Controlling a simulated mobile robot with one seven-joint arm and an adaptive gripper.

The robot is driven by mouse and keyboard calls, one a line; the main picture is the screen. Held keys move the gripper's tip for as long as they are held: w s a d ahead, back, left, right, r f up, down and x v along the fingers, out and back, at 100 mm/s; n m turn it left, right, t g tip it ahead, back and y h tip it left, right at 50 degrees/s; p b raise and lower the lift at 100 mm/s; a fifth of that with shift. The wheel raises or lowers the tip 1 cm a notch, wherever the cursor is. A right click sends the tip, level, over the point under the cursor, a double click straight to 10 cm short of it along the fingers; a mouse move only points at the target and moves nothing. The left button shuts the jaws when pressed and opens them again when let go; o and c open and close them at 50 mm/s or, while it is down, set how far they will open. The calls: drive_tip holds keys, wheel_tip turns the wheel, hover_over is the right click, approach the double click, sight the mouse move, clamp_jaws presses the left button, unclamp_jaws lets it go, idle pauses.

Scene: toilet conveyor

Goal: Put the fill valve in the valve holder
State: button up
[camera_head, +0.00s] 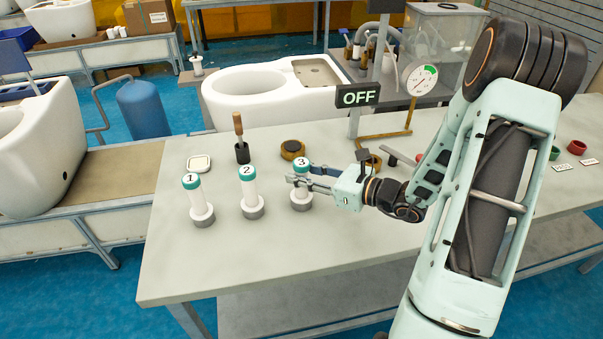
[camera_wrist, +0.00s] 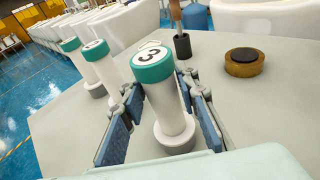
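Three white valves with teal caps stand upright in a row on grey round bases on the table: valve 1 (camera_head: 197,200), valve 2 (camera_head: 250,190) and valve 3 (camera_head: 301,193). Valve 3 also shows large in the wrist view (camera_wrist: 165,100). My gripper (camera_head: 305,182) is at valve 3 in the head view. In the wrist view its two blue-padded fingers (camera_wrist: 163,128) are open, one on each side of valve 3, with a visible gap on the left. The right finger is close to the valve; contact cannot be told. I cannot tell which thing is the valve holder.
A wooden-handled tool (camera_head: 240,140) stands in a black cup behind the valves. A brown ring with a dark top (camera_head: 292,149) and a square white dish (camera_head: 199,163) lie nearby. An OFF sign (camera_head: 358,95) and a pressure gauge (camera_head: 421,80) stand behind. The front table area is clear.

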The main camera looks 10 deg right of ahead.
drive_tip(key=shift+o, duration=1.2)
drive_tip(key=shift+r, duration=0.2)
drive_tip(key=shift+s+d+r, duration=0.1)
drive_tip(key=shift+s+d, duration=0.05)
drive_tip(key=shift+d, duration=0.05)
drive_tip(key=v, duration=1.1)
drive_tip(key=shift+s, duration=0.25)
drive_tip(key=shift+d, duration=0.15)
